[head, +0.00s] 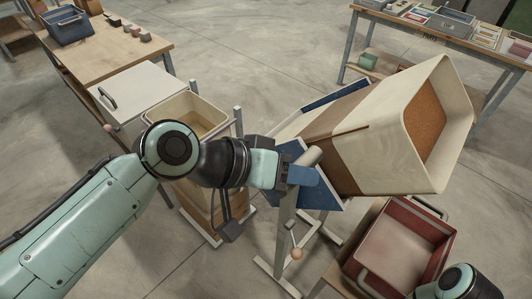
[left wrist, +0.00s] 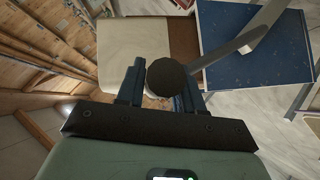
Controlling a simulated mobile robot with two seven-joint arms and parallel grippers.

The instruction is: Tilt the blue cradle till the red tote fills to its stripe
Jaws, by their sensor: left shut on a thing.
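The blue cradle (head: 322,196) stands on a grey frame and holds a large cream bin (head: 388,140), tilted with its mouth toward the upper right. Brown feed (head: 424,115) shows inside the mouth. The red tote (head: 401,244) stands below at the lower right; its floor looks pale and bare, and I cannot make out a stripe. My left gripper (head: 300,174) is shut on the cradle's handle at its left side. In the left wrist view a dark round knob (left wrist: 168,78) sits between the fingers, on a grey lever (left wrist: 250,42). My right gripper is out of view.
A second cream bin (head: 190,116) stands behind my left arm. A white-lidded cabinet (head: 140,92) and a wooden table (head: 108,45) with a blue crate (head: 67,25) are at the upper left. A parts table (head: 450,38) stands at the upper right. Open floor lies between the tables.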

